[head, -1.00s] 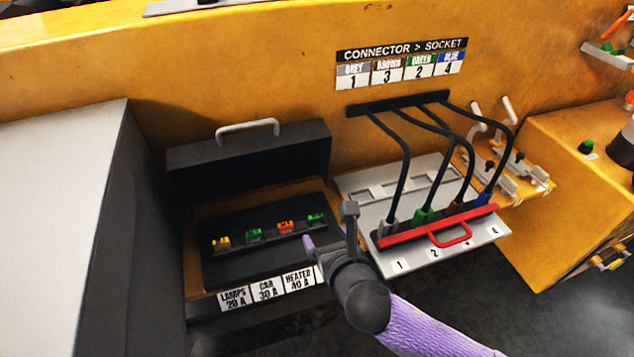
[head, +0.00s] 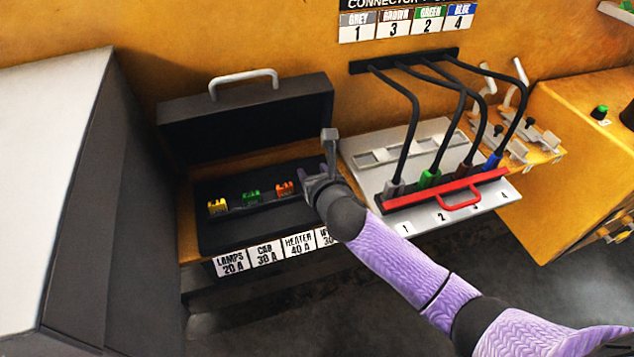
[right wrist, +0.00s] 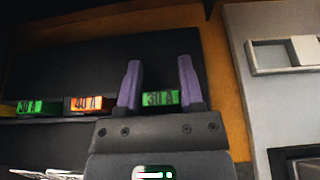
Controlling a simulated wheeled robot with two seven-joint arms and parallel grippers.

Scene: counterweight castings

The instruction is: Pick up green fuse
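A green 30 A fuse (right wrist: 160,98) sits at the right end of the fuse row in the right wrist view, between the two purple fingers of my right gripper (right wrist: 161,85). The fingers are apart, one on each side of it; whether they touch it is hard to tell. In the head view my right gripper (head: 318,168) hides this fuse. A second green fuse, also marked 30 A (head: 251,197), stands farther left in the row, and shows in the right wrist view (right wrist: 30,107). My left gripper is not in view.
A yellow fuse (head: 217,206) and an orange 40 A fuse (head: 285,188) share the row in the black fuse box (head: 225,235), whose lid (head: 245,112) stands open. To the right, a grey socket panel (head: 370,180) holds a red-handled bar (head: 460,200) and black cables.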

